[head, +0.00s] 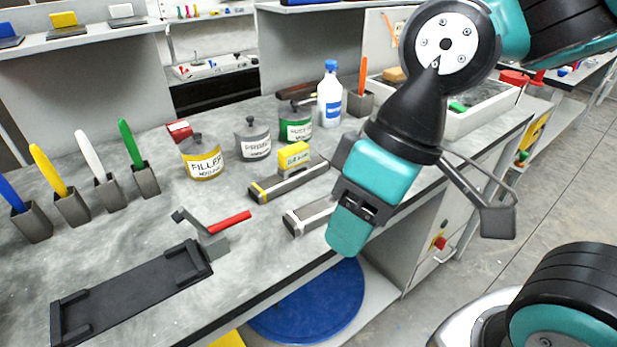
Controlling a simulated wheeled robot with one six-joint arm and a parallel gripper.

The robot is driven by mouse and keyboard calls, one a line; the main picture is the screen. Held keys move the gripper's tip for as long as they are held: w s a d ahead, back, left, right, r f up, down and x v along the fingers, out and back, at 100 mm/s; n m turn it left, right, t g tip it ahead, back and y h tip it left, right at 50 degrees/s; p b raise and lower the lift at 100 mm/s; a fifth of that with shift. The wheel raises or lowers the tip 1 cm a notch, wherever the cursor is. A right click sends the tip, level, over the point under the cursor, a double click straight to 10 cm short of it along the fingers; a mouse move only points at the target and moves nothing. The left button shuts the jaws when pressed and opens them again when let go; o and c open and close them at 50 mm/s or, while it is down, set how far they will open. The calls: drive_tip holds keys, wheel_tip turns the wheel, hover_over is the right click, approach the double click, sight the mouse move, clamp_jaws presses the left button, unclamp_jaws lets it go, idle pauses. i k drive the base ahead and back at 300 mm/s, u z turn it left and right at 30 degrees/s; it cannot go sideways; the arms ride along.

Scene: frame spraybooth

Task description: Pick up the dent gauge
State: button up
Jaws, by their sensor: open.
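I cannot tell for certain which thing is the dent gauge. A yellow block with small lettering (294,155) sits on a dark bar-shaped holder (290,181) in the middle of the bench; its label is too small to read surely. A second, similar grey bar holder (308,216) lies in front of it, partly hidden by my gripper and looking empty. My gripper (348,232) is open, above the bench's front edge, to the right of the yellow block. I see nothing between its jaws.
Filler (201,162), primer (252,144) and another pot (296,127) stand behind, with a white bottle (330,95). A red-handled clamp (229,222) stands by a black rail (135,295) in front. Several coloured sticks in grey holders line the left. Bare bench lies between.

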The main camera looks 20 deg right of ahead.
sight(293, 157)
drive_tip(key=k, duration=0.2)
drive_tip(key=u, duration=1.05)
drive_tip(key=i, duration=0.55)
drive_tip(key=z, duration=0.9)
